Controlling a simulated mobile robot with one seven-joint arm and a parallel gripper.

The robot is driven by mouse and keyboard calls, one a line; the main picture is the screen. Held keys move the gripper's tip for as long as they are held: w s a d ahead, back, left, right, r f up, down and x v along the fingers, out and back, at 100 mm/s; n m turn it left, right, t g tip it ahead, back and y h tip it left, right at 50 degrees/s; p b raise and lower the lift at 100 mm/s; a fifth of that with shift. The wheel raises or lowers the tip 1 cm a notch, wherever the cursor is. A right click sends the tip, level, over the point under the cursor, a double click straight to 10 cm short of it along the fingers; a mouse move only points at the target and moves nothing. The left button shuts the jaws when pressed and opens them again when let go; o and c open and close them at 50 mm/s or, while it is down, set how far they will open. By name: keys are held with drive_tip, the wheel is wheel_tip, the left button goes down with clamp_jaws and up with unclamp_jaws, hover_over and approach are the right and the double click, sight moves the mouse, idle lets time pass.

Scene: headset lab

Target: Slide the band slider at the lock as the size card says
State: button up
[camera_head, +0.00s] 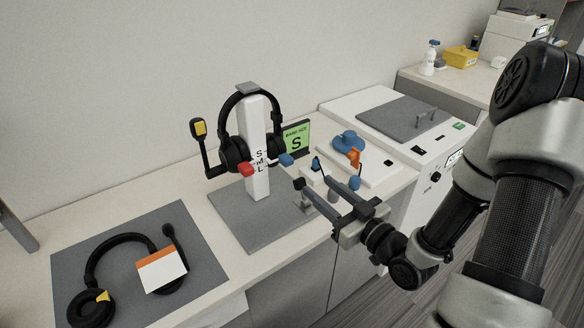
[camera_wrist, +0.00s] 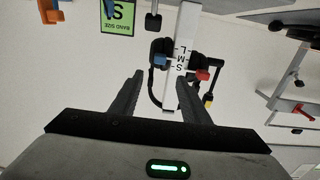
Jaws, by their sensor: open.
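The headset (camera_head: 235,150) hangs on a white post (camera_head: 258,183) marked S, M and L. A red tab (camera_head: 245,170) and a blue tab (camera_head: 286,160) stick out on opposite sides of the post near these letters; which is slider and which is lock, I cannot tell, nor the exact mark they sit at. A green size card (camera_head: 296,139) behind the post reads "BAND SIZE S". My gripper (camera_head: 308,174) is open and empty, right of the post. In the wrist view, inverted, its fingers (camera_wrist: 160,78) point toward the post, red tab (camera_wrist: 202,75) and blue tab (camera_wrist: 159,60), apart from them.
A second headset (camera_head: 120,240) with a white-and-orange card (camera_head: 162,270) lies on a grey mat (camera_head: 205,292) at left. A fixture with blue and orange parts (camera_head: 348,142) stands behind my gripper.

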sight(290, 162)
drive_tip(key=x, duration=1.2)
drive_tip(key=shift+w+a+r, duration=0.1)
clamp_jaws()
